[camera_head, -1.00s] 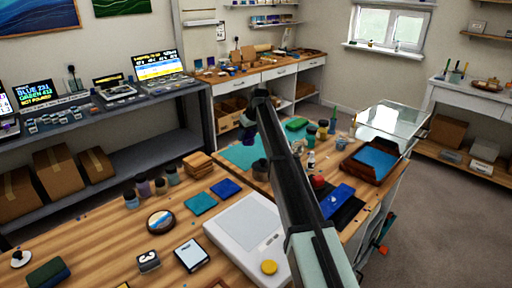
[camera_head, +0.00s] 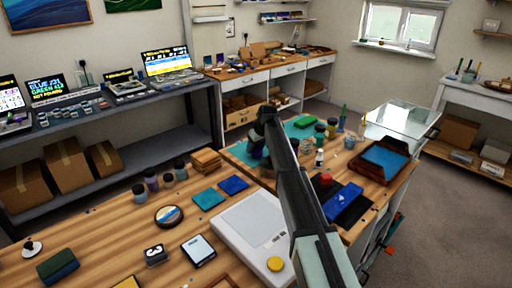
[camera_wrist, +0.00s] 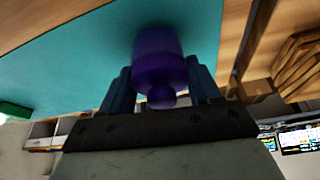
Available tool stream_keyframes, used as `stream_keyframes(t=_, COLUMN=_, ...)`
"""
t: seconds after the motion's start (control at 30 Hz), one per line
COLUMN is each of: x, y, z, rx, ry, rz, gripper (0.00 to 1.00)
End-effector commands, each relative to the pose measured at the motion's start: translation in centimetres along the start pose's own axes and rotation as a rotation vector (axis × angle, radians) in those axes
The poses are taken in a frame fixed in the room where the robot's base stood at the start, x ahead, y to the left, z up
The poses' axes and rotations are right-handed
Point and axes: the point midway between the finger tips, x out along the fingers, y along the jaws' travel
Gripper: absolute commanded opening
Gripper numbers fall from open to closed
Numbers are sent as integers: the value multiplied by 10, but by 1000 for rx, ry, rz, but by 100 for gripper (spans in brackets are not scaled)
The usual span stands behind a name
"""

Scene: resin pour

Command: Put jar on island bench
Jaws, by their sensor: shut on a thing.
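The jar is purple with a rounded, narrower knob end, and it shows in the wrist view (camera_wrist: 158,58). My gripper (camera_wrist: 161,82) is shut on it, with one dark blue finger on each side. In the head view the jar (camera_head: 256,147) is a small dark shape at the end of my arm, partly hidden by the arm. Behind it is the teal mat (camera_wrist: 65,65) on the wooden island bench (camera_head: 100,225). I cannot tell whether the jar touches the mat or is held just above it.
On the bench are several small jars (camera_head: 152,181), stacked wooden pieces (camera_head: 206,160), blue tiles (camera_head: 235,185), a white flat device (camera_head: 250,222) and a tray with a blue sheet (camera_head: 385,157). A clear box (camera_head: 395,120) stands at the back right. Bare wood shows at front left.

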Motion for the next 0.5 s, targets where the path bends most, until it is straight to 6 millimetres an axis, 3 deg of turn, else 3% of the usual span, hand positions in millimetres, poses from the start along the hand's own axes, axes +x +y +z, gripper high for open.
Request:
stream_keyframes(t=0.07, x=2, y=0, z=1, rx=0, ry=0, rz=0, gripper=26)
stream_keyframes(t=0.1, x=2, y=0, z=1, rx=0, ry=0, rz=0, gripper=64)
stream_keyframes(t=0.33, x=2, y=0, z=1, rx=0, ry=0, rz=0, gripper=86)
stream_keyframes(t=0.5, x=2, y=0, z=1, rx=0, ry=0, rz=0, gripper=88)
